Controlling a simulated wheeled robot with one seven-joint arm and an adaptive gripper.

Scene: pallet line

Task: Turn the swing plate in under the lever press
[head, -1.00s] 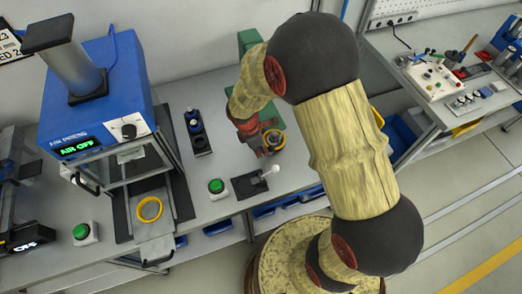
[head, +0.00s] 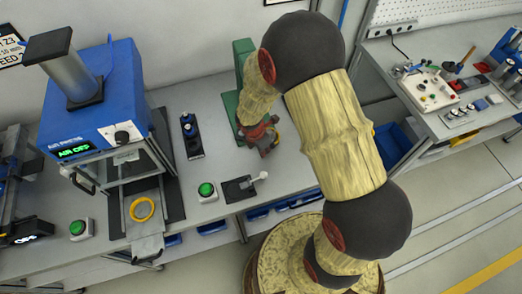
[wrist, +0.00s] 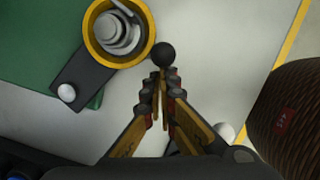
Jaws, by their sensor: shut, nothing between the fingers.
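The green lever press (head: 243,70) stands behind my gripper at the back of the bench in the head view; its green base (wrist: 40,40) fills the upper left of the wrist view. The dark swing plate (wrist: 88,78) lies at the base's edge, with a pale round button at its lower left end and a yellow ring (wrist: 92,40) around a metal part at its upper end. A black ball knob (wrist: 163,54) is beside the ring, right at my fingertips. My gripper (wrist: 160,76) is shut and empty. In the head view my gripper (head: 265,150) hides the plate.
The blue air press (head: 95,110) with a yellow ring (head: 142,209) stands left. A green button (head: 206,190) and a small black box with a white-knobbed lever (head: 240,187) sit in front of my gripper. A second bench (head: 455,120) is at right.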

